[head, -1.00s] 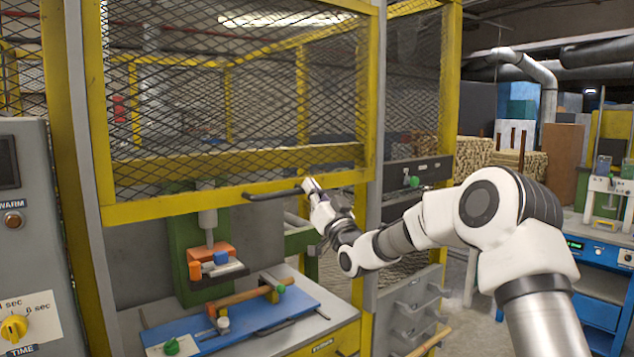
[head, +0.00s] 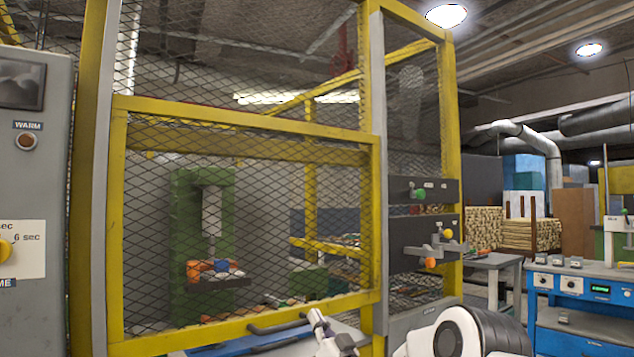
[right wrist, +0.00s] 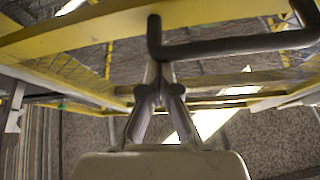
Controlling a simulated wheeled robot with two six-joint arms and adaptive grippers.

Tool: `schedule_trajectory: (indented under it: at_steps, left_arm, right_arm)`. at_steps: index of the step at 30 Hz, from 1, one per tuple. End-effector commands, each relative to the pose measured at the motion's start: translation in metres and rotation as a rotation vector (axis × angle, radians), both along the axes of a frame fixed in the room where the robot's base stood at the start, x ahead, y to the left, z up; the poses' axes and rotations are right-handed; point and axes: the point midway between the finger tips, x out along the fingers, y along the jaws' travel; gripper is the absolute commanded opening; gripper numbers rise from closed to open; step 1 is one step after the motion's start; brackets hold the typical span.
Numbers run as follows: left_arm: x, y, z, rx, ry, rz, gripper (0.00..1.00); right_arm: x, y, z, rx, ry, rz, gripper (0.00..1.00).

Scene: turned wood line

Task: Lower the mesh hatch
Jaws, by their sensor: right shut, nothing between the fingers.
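The mesh hatch (head: 118,230) is a yellow frame with diamond mesh. It is low, covering the press opening, with its bottom bar just above the blue bench plate. Its dark bar handle (head: 275,327) is on the bottom bar. My right gripper (head: 318,318) is at the right end of the handle, shut and empty. In the right wrist view, the closed fingertips (right wrist: 160,68) are at the bent end of the handle (right wrist: 240,46), next to the yellow bar (right wrist: 90,32); I cannot tell whether they touch. My left gripper is not in view.
Behind the mesh stands a green press (head: 185,210) with an orange and blue part. A grey control panel (head: 35,180) is at the left. A dark panel with knobs (head: 405,240) is right of the hatch. A blue machine (head: 575,300) stands further right.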

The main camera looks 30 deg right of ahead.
Motion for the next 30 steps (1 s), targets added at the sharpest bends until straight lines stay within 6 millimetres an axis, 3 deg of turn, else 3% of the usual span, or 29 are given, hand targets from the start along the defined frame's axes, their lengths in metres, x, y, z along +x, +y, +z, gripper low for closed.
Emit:
schedule_trajectory:
  at_steps: [1, 3, 6, 12, 30]
  left_arm:
    - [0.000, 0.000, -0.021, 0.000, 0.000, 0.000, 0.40]
    - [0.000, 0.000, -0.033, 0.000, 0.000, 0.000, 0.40]
    - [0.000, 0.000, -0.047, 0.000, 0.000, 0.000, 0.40]
    - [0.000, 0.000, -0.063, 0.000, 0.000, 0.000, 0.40]
    - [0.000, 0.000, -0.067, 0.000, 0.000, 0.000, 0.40]
  right_arm:
    - [0.001, 0.000, -0.030, 0.000, 0.007, 0.001, 0.00]
    - [0.001, 0.000, -0.048, 0.000, 0.005, 0.001, 0.00]
    - [0.001, 0.000, -0.071, 0.000, 0.005, 0.001, 0.00]
    - [0.000, 0.000, -0.100, 0.000, 0.003, 0.001, 0.00]
    - [0.000, 0.001, -0.111, 0.001, 0.008, 0.001, 0.00]
